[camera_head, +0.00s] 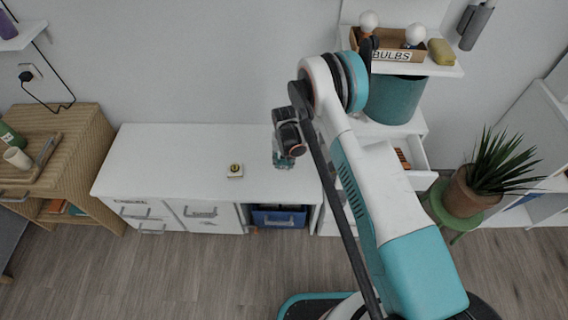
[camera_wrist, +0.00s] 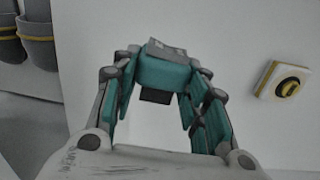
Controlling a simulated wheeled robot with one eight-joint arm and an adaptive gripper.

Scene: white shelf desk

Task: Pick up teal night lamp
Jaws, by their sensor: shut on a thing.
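My gripper (camera_head: 284,158) is over the right part of the white desk (camera_head: 150,160), pointing down. In the wrist view its teal-and-grey fingers (camera_wrist: 163,88) are closed on the sides of a small teal block with a grey top and a dark underside, which I take to be the teal night lamp (camera_wrist: 163,73). In the head view the lamp is mostly hidden by the gripper; only a bit of teal shows at the tip. I cannot tell whether it touches the desktop.
A large teal cylinder (camera_head: 393,100) stands under a shelf with a bulb box (camera_head: 390,55). An open drawer (camera_head: 415,165) and a potted plant (camera_head: 470,190) are right. The desk's left half is clear.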

